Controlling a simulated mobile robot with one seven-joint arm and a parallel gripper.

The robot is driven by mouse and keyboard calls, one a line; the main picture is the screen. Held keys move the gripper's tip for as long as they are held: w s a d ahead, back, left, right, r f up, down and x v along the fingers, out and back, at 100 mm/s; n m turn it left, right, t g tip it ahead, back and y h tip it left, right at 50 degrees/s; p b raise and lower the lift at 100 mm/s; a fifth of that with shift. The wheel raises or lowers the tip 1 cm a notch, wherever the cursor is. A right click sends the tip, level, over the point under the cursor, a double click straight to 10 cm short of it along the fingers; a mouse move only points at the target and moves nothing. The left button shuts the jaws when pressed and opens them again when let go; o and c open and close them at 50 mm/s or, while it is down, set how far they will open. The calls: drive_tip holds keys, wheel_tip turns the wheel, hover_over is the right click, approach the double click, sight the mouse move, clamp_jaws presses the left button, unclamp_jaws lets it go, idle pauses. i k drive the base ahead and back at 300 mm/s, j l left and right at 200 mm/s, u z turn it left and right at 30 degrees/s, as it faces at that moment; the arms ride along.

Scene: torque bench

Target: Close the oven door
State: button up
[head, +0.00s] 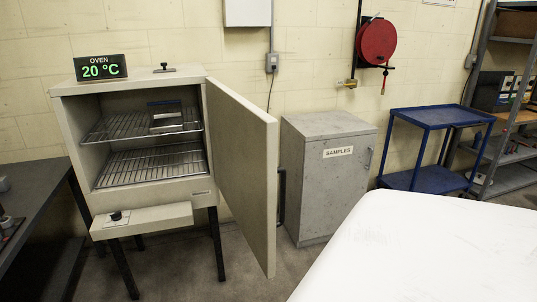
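The oven (72,140) is a beige box on dark legs at the left of the head view. Its door (240,165) is hinged on the oven's right side and stands wide open, swung out toward me. A dark handle (282,197) shows at the door's far right edge, partly hidden behind the door. Inside are two wire racks (150,166), with a small grey metal item (166,124) on the upper one. A display on top (100,67) reads OVEN 20 °C. My gripper is not in view.
A grey cabinet labelled SAMPLES (325,185) stands right of the door. A blue cart (430,180) and shelves (510,150) are farther right. A dark bench (35,200) is at left. A large white surface (430,250) fills the lower right.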

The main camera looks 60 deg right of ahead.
sight(244, 136)
drive_tip(key=l+z, duration=0.25)
drive_tip(key=l, duration=0.8)
drive_tip(key=i+l, duration=0.1)
drive_tip(key=l, duration=1.7)
drive_tip(key=k+l+z, duration=0.15)
drive_tip(key=k+z, duration=0.25)
drive_tip(key=k, duration=0.05)
